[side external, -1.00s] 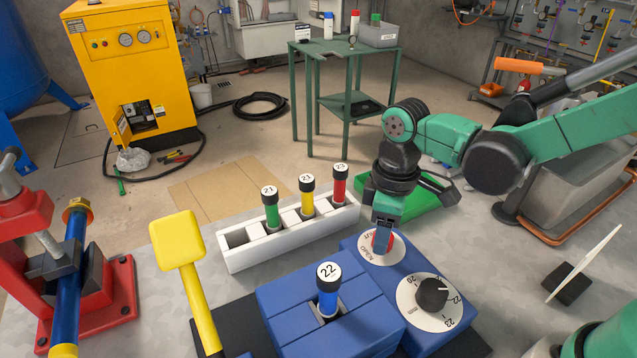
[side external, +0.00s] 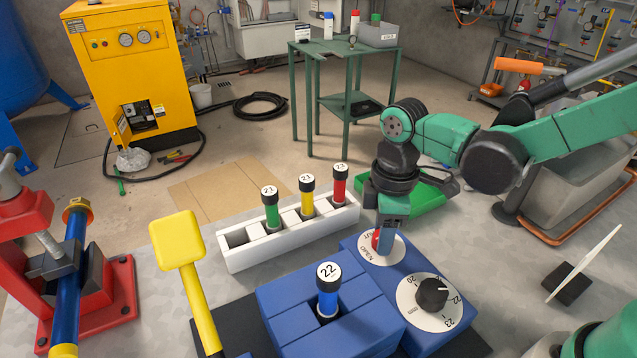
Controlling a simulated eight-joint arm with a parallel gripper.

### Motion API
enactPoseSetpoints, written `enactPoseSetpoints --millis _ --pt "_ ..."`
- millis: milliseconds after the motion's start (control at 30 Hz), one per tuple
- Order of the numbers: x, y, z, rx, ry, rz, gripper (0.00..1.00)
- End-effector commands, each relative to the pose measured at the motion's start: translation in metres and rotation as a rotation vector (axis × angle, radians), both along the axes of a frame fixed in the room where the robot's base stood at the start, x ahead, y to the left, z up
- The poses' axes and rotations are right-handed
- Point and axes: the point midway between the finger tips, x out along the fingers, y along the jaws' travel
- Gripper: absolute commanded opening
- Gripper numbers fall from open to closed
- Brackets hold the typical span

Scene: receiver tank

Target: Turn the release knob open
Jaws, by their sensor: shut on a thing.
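The release knob (side external: 376,239) is red and sits on a white dial (side external: 366,255) marked with "OPEN" and a second, partly hidden word. The dial is on the blue block at the right of the fixture. My gripper (side external: 385,240) points down over the dial and is shut on the knob, hiding much of it. The "OPEN" lettering is at the dial's left edge. A blue cylinder with a black cap marked 22 (side external: 328,290) stands upright in the slot of the blue fixture (side external: 290,325).
A black selector knob (side external: 431,293) on a numbered dial sits close in front. A white rack (side external: 240,256) holds green, yellow and red cylinders behind. A yellow lever (side external: 178,240) rises at left. A green tray (side external: 430,205) lies behind my gripper.

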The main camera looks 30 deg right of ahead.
Motion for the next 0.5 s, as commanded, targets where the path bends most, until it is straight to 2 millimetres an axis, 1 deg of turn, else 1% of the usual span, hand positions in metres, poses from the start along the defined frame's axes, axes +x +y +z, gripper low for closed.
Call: enactPoseSetpoints --millis 33,67,100,133,167,500 --pt "0.0002 0.0001 0.0001 0.001 -0.001 0.001 0.0" --pt "0.0002 0.0001 0.0001 0.001 -0.001 0.001 0.49" --pt "0.0002 0.0001 0.0001 0.001 -0.001 0.001 0.6" --pt "0.0001 0.0 0.0001 0.001 -0.001 0.001 0.69" --pt "0.0001 0.0 0.0001 0.001 -0.001 0.0 0.72" --pt "0.0002 0.0 0.0026 0.0 0.0 0.0 0.72"
